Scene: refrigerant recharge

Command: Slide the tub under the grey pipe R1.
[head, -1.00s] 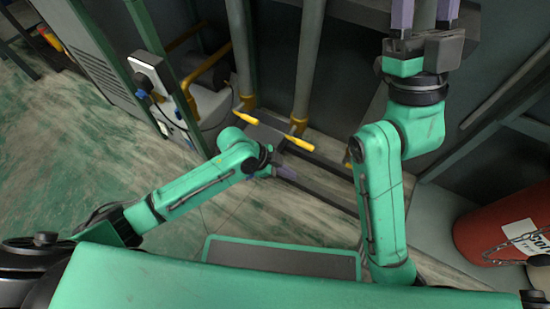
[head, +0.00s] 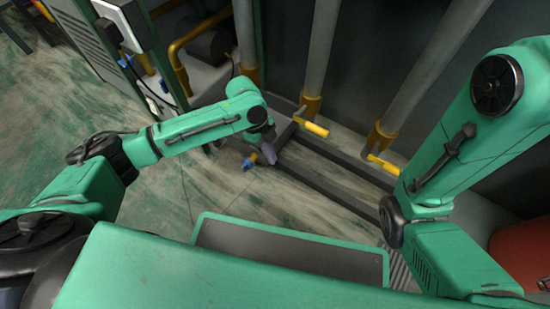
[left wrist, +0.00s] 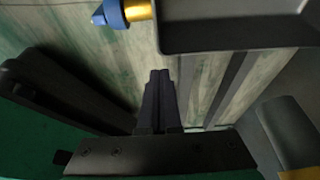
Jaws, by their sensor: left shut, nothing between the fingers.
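The tub shows in the left wrist view as a dark grey, shallow, open tray (left wrist: 235,38) at the top right, ahead of my fingertips. My left gripper (left wrist: 160,75) is shut and empty, with a gap in that picture between its tips and the tub's near rim. In the head view my left gripper (head: 267,154) is low near the floor, and the tub (head: 284,130) is mostly hidden behind my wrist. Grey pipes (head: 322,50) with yellow lower ends stand behind it; no R1 label is readable. My right gripper is out of view.
A yellow valve handle (head: 312,128) sits at a pipe's foot, and another (head: 382,164) lies further right. A blue-ended yellow fitting (head: 251,160) is close to my left gripper. Dark floor rails (head: 335,190) run to the right. The floor at left is clear.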

